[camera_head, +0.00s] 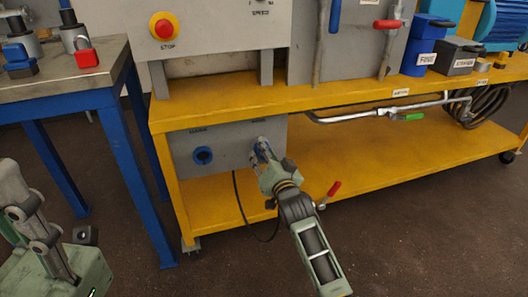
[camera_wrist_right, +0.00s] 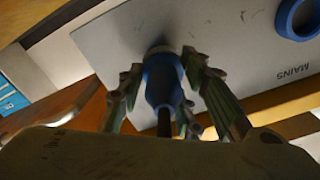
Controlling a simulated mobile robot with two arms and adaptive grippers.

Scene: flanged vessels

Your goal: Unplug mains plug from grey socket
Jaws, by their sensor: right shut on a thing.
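The mains plug, a blue body with a dark cable, shows in the right wrist view (camera_wrist_right: 162,82) and partly in the head view (camera_head: 262,150). Its front end meets a grey socket (camera_wrist_right: 160,47) on the grey panel. I cannot tell how deep it sits. My right gripper (camera_head: 262,155) is shut on the plug, with its green, dark-tipped fingers on both sides in the wrist view (camera_wrist_right: 163,85). The cable runs back between the fingers. Part of my left arm stands at the lower left of the head view; its finger state is unclear.
The grey panel (camera_head: 225,168) also carries a blue socket (camera_head: 203,156) left of the plug. It sits between the yellow bench's upper shelf (camera_head: 225,107) and lower shelf (camera_head: 390,160). A blue-legged table (camera_head: 125,160) stands at left. A dark cable loop (camera_head: 247,225) hangs below.

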